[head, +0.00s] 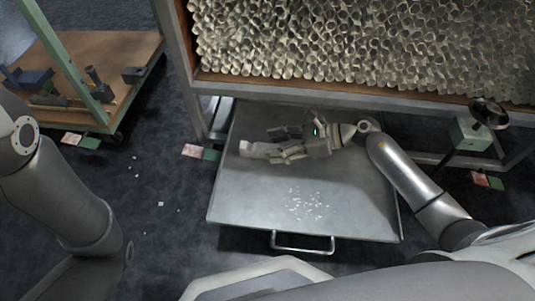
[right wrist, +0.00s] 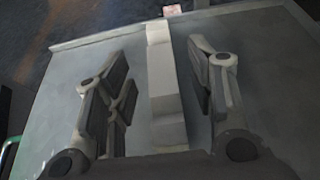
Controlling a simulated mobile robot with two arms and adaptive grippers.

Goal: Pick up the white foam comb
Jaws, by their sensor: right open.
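The white foam comb (head: 256,149) lies on the metal tray (head: 240,203), toward its left side. In the right wrist view the comb (right wrist: 165,85) is a long pale bar with a stepped edge, running lengthwise between the fingers. My right gripper (head: 280,144) is over the comb with its fingers open. In the right wrist view the open gripper (right wrist: 165,90) has one finger on each side of the comb, with gaps showing on both sides. In the head view the gripper hides part of the comb. My left arm is at the left, and its gripper is out of view.
Small white shards (head: 306,205) lie on the tray near its front handle (head: 303,243). A rack of glass tubes (head: 360,40) stands above the tray's back. A wooden cart (head: 70,75) stands at the left. Dark floor separates cart and tray.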

